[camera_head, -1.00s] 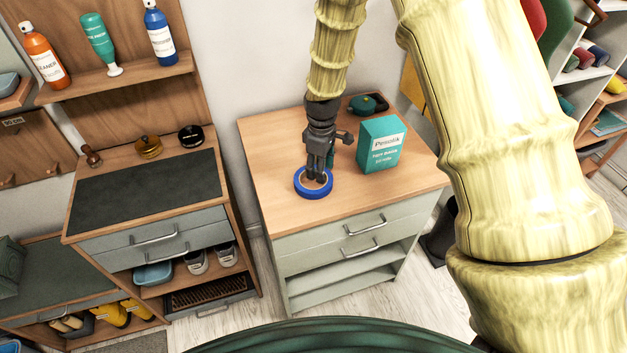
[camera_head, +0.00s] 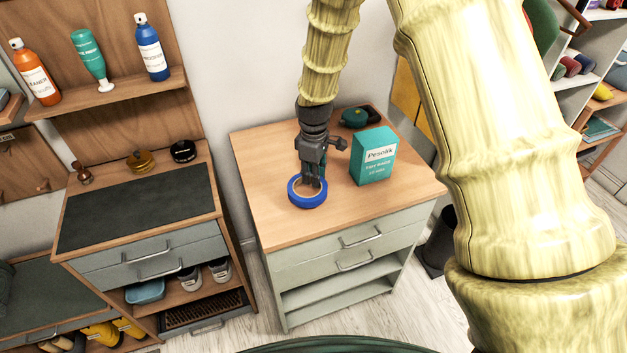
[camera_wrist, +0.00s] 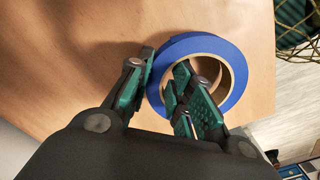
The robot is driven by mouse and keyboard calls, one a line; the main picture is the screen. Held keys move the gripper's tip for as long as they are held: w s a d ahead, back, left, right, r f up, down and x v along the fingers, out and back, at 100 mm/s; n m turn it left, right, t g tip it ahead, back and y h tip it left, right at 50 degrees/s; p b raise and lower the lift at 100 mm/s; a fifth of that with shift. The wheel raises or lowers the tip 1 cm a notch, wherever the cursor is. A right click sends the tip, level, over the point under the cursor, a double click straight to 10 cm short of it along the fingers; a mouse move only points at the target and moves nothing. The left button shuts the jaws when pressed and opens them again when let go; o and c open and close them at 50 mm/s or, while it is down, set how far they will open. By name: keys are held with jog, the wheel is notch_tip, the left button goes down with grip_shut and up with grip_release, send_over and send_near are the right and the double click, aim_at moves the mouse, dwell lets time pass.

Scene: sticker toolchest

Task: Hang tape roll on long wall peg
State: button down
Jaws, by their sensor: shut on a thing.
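The blue tape roll (camera_head: 308,203) is at the front left part of the wooden cabinet top, lying about flat. My gripper (camera_head: 312,184) points down and is shut on the roll's ring wall. In the wrist view, one finger of my gripper (camera_wrist: 160,88) is outside the blue ring (camera_wrist: 237,68) and the other is inside its hole. I cannot tell whether the roll touches the top or is slightly above it. A small wall peg (camera_head: 42,185) shows on a wooden board at the far left; its length is hard to judge.
A teal box (camera_head: 373,157) stands right of my gripper on the cabinet top (camera_head: 262,160). A dark green item (camera_head: 355,117) lies behind it. A dark-topped cabinet (camera_head: 140,205) stands left, with a bottle shelf (camera_head: 120,92) above. The cabinet top's front is clear.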

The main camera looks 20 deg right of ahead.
jog(key=s+d+r+b, duration=0.1)
jog(key=s+d, duration=0.1)
jog(key=s, duration=0.2)
jog(key=s+d+b, duration=0.1)
jog(key=s+d, duration=0.1)
jog(key=s, duration=0.2)
jog(key=s+d+r+b, duration=0.1)
jog(key=s+d, duration=0.1)
jog(key=s, duration=0.3)
jog(key=shift+r, duration=0.3)
jog(key=shift+s+d+r, duration=0.15)
jog(key=shift+s+d, duration=0.15)
jog(key=shift+s, duration=0.5)
